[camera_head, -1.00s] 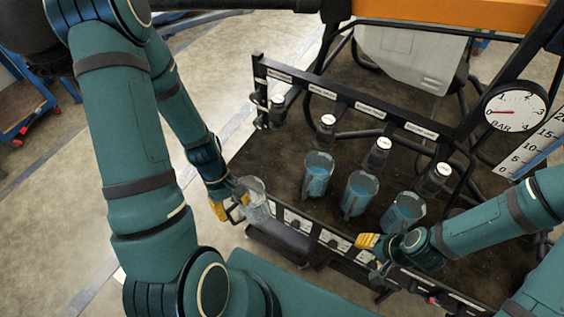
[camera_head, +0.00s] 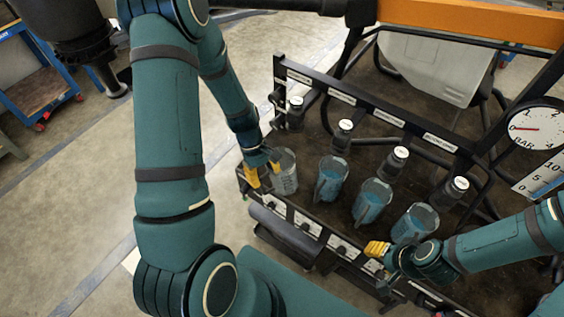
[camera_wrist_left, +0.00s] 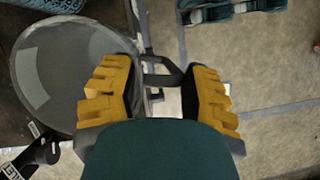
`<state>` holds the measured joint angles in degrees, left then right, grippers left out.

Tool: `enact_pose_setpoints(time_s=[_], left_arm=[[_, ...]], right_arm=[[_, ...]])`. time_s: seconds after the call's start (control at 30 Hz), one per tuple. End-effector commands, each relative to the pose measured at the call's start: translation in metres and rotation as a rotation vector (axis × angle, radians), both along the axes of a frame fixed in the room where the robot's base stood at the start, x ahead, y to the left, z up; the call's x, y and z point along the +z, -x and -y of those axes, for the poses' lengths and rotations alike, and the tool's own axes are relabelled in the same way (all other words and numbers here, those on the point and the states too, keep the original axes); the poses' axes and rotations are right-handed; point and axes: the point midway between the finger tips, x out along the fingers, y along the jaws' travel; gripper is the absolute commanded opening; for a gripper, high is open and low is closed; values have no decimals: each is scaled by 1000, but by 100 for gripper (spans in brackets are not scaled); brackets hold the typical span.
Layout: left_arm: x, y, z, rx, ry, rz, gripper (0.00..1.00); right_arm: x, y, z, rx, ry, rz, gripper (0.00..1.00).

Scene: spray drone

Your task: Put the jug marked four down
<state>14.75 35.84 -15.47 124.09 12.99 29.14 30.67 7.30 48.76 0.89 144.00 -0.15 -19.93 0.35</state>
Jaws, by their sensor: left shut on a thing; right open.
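A clear jug (camera_head: 285,172) without blue liquid is at the left end of the dark rack deck (camera_head: 318,228), left of the blue-filled jugs. My left gripper (camera_head: 262,172) is shut on its handle, which shows between the yellow fingers in the left wrist view (camera_wrist_left: 160,75). The jug's round body (camera_wrist_left: 70,72) is left of the fingers there. It looks upright; I cannot tell whether its base touches the deck. No number is readable on it. My right gripper (camera_head: 381,262) is open and empty at the deck's front edge, below the blue-filled jugs.
Blue-filled jugs (camera_head: 331,178), (camera_head: 372,200) and (camera_head: 415,224) stand in a row to the right. Several capped bottles (camera_head: 343,137) stand behind them along a labelled rail (camera_head: 380,118). A pressure gauge (camera_head: 535,128) is at the right.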

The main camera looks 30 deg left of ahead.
Motion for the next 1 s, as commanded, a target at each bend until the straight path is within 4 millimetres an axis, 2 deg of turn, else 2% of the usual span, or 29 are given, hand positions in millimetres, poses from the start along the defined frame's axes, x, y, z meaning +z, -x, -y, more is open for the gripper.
enact_pose_setpoints(time_s=[0.1,0.3,0.47,0.6,0.8,1.0], left_arm=[[-1,-29,3,-3,-1,1,5],[-1,-59,5,-2,0,0,5],[0,-67,5,0,1,-1,5],[-1,-83,7,-3,-1,1,5],[-30,-81,7,1,1,-2,5],[-31,-81,7,0,0,0,5]], right_arm=[[-2,0,0,0,0,0,47],[-5,-1,0,0,0,2,47],[-5,-1,0,0,0,2,47],[-7,-1,0,0,0,3,47],[-12,-2,0,-1,1,5,47],[-12,-2,0,-1,1,6,47]])
